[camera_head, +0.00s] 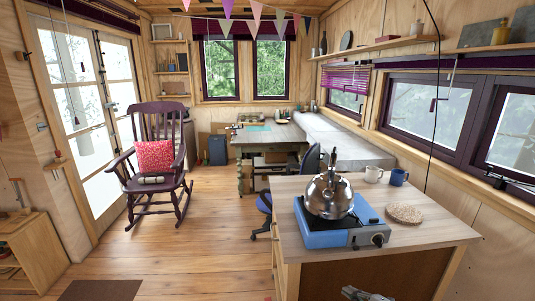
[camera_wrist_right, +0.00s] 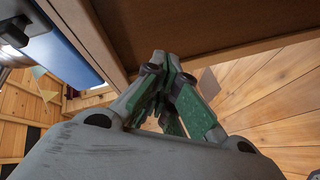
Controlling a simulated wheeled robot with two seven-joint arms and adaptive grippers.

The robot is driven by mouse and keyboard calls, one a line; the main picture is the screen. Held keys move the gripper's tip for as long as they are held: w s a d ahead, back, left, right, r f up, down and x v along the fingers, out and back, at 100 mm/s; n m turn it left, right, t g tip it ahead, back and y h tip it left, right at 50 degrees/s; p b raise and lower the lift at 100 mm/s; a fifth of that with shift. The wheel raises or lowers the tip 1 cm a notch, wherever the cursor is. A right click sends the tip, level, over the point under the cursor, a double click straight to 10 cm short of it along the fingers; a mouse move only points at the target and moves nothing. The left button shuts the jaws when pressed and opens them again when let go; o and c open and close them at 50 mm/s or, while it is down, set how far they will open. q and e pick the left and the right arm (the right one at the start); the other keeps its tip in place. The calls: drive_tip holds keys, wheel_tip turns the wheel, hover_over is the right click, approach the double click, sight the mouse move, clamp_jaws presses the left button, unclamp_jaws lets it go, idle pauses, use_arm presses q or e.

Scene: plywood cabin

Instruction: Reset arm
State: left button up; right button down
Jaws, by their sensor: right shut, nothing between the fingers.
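My right gripper (camera_head: 365,294) shows at the bottom edge of the head view, in front of the brown side panel of the wooden counter. In the right wrist view its green-padded fingers (camera_wrist_right: 165,92) are together, with nothing held between them. Most of my right arm is cut off by the frame. My left gripper is in neither view.
The counter (camera_head: 440,232) holds a blue camping stove (camera_head: 325,238) with a steel kettle (camera_head: 329,196), a white mug (camera_head: 373,174), a blue mug (camera_head: 398,177) and a round woven mat (camera_head: 404,213). A rocking chair (camera_head: 160,122) stands left. Open floor (camera_head: 200,250) lies left of the counter.

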drive_tip(key=s+d+f+m+g+h, duration=0.1)
drive_tip(key=s+f+m+h, duration=0.25)
drive_tip(key=s+f, duration=0.55)
drive_tip(key=s+d+f+m+g+h, duration=0.15)
drive_tip(key=s+f+m, duration=0.35)
drive_tip(key=f, duration=0.7)
drive_tip(key=s+d+f+m+g+h, duration=0.1)
drive_tip(key=s+d+f+m+h, duration=0.2)
drive_tip(key=s+f, duration=0.6)
drive_tip(key=s+a+f+m+g, duration=0.2)
drive_tip(key=s+f, duration=0.3)
drive_tip(key=s, duration=0.6)
drive_tip(key=s+a+f+m+g+h, duration=0.1)
drive_tip(key=s+a+f+m+g, duration=0.1)
drive_tip(key=s, duration=0.9)
drive_tip(key=s+a+f+m+g, duration=0.2)
drive_tip(key=s+a+f+g, duration=0.2)
drive_tip(key=s+a+f, duration=0.2)
drive_tip(key=s+f, duration=0.2)
drive_tip(key=s, duration=0.2)
drive_tip(key=shift+s+f, duration=0.4)
